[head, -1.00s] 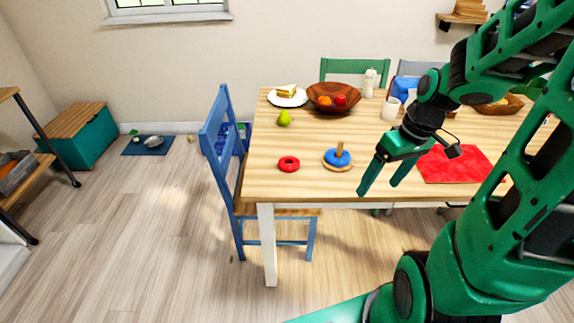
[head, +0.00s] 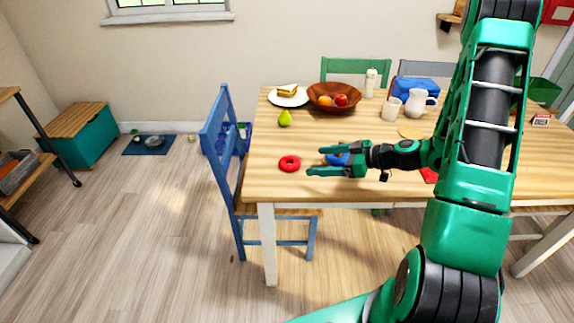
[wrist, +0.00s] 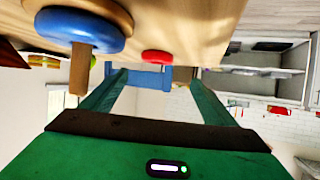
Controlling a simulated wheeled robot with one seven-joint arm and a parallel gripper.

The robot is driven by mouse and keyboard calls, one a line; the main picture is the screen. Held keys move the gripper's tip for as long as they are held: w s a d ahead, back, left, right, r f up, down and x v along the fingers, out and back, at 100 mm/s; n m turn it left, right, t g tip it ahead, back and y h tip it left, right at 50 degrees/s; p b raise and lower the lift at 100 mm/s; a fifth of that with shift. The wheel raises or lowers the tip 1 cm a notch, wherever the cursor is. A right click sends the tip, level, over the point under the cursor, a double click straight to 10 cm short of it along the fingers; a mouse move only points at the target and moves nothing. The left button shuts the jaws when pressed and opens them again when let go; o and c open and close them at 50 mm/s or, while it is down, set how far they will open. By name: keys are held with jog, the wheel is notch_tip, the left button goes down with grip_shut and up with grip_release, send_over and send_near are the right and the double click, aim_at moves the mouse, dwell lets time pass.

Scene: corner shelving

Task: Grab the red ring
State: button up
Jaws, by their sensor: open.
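The red ring (head: 289,164) lies flat on the wooden table near its left front edge. My gripper (head: 308,160) is open and empty, pointing left, with its fingertips just to the right of the ring in the head view. In the wrist view, the red ring (wrist: 157,57) shows beyond and between the fingers of my gripper (wrist: 158,75), apart from them. The blue ring on a wooden peg base (head: 336,159) is partly hidden behind my gripper in the head view. In the wrist view the blue ring (wrist: 80,30) is close, at upper left.
A blue chair (head: 222,160) stands at the table's left edge. The tabletop around the red ring is clear on its left.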

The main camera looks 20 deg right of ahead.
aim_at(286, 162)
jog(key=shift+w, duration=0.2)
jog(key=shift+w+a+f, duration=0.2)
jog(key=shift+w+a, duration=0.05)
jog(key=shift+w, duration=0.05)
jog(key=x, duration=0.4)
jog(key=shift+w+a+f, duration=0.1)
jog(key=shift+w+a, duration=0.1)
jog(key=shift+w, duration=0.05)
jog(key=shift+x, duration=2.6)
jog(key=shift+w+d+f, duration=0.1)
jog(key=shift+d+f, duration=0.05)
jog(key=shift+d, duration=0.05)
jog(key=shift+c, duration=0.5)
jog(key=c, duration=1)
